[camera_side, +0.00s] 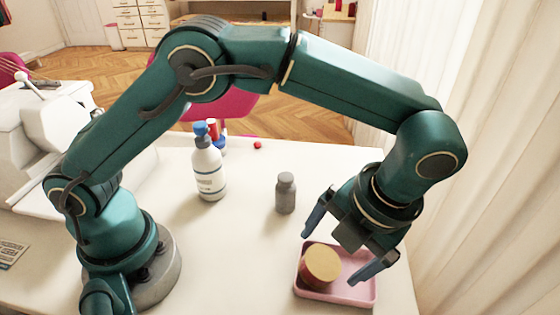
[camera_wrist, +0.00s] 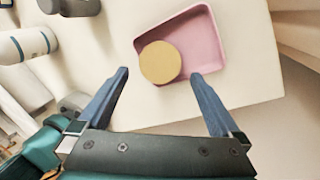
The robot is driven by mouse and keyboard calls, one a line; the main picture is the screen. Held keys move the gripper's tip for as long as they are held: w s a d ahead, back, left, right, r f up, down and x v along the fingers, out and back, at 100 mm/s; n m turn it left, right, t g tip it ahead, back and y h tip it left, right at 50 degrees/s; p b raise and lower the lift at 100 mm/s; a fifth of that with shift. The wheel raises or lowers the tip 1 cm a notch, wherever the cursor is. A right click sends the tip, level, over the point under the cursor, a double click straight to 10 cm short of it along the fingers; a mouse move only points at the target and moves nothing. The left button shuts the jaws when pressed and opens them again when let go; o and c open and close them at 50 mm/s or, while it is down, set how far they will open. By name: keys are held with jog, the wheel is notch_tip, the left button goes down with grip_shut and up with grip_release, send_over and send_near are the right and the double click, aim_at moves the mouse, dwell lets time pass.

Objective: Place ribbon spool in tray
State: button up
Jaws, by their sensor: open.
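The ribbon spool (camera_side: 320,266), a short cylinder with a yellow-tan top and reddish side, lies in the pink tray (camera_side: 362,293), tilted in the side view. In the wrist view the spool (camera_wrist: 160,62) shows as a round tan disc near one corner of the tray (camera_wrist: 196,33). My gripper (camera_side: 333,247) is open above the tray, its blue fingers spread wide. In the wrist view my gripper (camera_wrist: 160,84) is empty, with the spool beyond and between the fingertips. The fingers appear apart from the spool. The spool's underside is hidden.
A grey bottle (camera_side: 286,194) stands behind and left of the tray. A white bottle with a blue cap (camera_side: 209,170) stands farther left, with a small red item (camera_side: 257,145) behind. A white sewing machine (camera_side: 45,130) is at far left. The white table (camera_side: 240,245) between is clear.

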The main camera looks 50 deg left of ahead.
aim_at(322, 263)
jog(key=shift+x, duration=2.3)
jog(key=c, duration=1.4)
jog(key=shift+r, duration=0.15)
